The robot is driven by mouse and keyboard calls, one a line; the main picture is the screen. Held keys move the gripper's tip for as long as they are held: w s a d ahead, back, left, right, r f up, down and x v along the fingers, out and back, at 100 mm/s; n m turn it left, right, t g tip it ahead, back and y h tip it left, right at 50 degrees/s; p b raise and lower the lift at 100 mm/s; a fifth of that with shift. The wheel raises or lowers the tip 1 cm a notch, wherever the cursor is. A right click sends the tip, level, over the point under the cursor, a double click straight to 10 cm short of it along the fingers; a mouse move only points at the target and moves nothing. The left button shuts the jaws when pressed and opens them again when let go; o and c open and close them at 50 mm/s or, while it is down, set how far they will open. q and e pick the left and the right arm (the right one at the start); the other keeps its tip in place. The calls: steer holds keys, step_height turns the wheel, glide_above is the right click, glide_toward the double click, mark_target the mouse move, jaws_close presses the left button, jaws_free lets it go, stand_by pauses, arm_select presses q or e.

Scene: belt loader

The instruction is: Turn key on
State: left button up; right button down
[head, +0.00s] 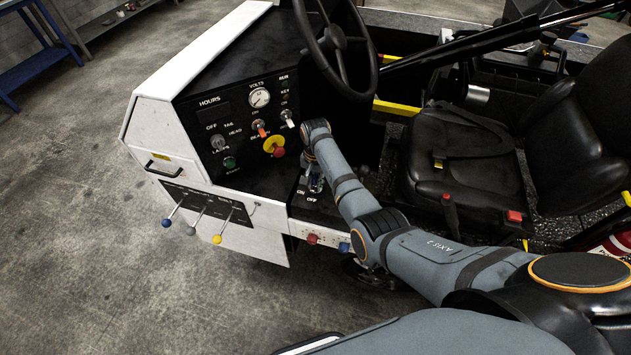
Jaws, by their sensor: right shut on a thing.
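The black dash panel (235,115) of the belt loader carries a gauge, switches and a red knob on a yellow disc. My right gripper (315,184) is low beside the panel, between it and the seat, next to the ON and OFF labels (306,195). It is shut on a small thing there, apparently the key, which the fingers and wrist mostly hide. I cannot tell which way the key points. My left gripper is out of view.
The steering wheel (310,40) stands above and behind the gripper. The black seat (465,165) is to the right. Levers with coloured knobs (217,239) stick out of the white front. A red knob (280,152) is close left of my right arm. Open floor lies left.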

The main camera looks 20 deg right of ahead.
steer(key=shift+w+r+m+p, duration=0.1)
steer(key=shift+m+p, duration=1)
steer(key=shift+m, duration=1.6)
steer(key=shift+w+m+p, duration=0.15)
steer(key=shift+m+p, duration=0.4)
steer(key=shift+m, duration=2.45)
steer(key=c, duration=1.3)
jaws_free()
steer(key=shift+a, duration=0.1)
step_height(320, 180, up, 12)
steer(key=shift+f, duration=0.1)
